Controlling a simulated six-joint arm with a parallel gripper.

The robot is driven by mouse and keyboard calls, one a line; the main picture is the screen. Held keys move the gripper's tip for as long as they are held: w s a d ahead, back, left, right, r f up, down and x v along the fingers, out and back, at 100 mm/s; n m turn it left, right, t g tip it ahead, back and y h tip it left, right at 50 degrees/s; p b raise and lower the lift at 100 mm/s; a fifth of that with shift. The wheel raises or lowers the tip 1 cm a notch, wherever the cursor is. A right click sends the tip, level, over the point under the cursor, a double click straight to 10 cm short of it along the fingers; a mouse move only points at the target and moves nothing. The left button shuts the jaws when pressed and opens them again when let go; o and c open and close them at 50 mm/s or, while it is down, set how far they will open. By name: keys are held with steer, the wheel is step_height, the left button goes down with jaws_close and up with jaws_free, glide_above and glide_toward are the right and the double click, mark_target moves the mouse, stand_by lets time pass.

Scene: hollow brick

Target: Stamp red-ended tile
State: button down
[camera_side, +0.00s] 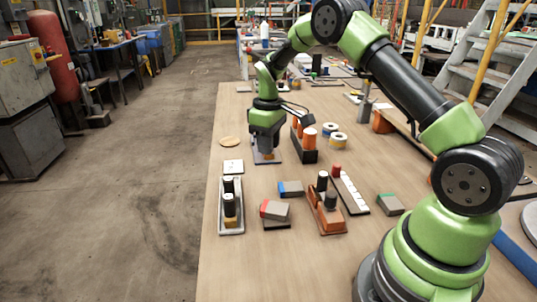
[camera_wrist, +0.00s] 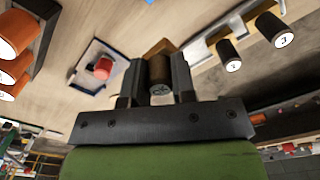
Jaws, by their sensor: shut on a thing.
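My gripper (camera_side: 265,148) is shut on a stamp. In the wrist view, my gripper (camera_wrist: 158,85) pinches the stamp's dark handle (camera_wrist: 160,72), whose round end bears a mark. The stamp's wooden base (camera_wrist: 158,47) shows beyond it. In the wrist view, a dark-edged plate (camera_wrist: 90,66) carries a red round-topped piece (camera_wrist: 103,68) left of the stamp. A dark strip of white tiles (camera_side: 352,193) has a red knob (camera_side: 336,170) at its far end. I cannot tell which is the red-ended tile.
A grey tray (camera_side: 231,230) holds black-handled stamps. An orange-brown tray (camera_side: 330,228) holds dark pieces. Blue (camera_side: 291,187), red (camera_side: 274,209) and green (camera_side: 390,203) pads lie on the table. A white square (camera_side: 233,167) lies left of my gripper. Orange cylinders (camera_side: 309,139) stand to the right.

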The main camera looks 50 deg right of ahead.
mark_target(278, 207)
steer(key=c, duration=1.5)
jaws_free()
steer(key=shift+c, duration=1.3)
steer(key=shift+o, duration=0.4)
steer(key=s+a, duration=0.3)
steer(key=s, duration=0.1)
steer(key=s+a, duration=0.4)
steer(key=shift+a+r, duration=0.15)
steer(key=shift+a, duration=0.05)
steer(key=shift+s+f, duration=0.15)
steer(key=shift+f, duration=2.85)
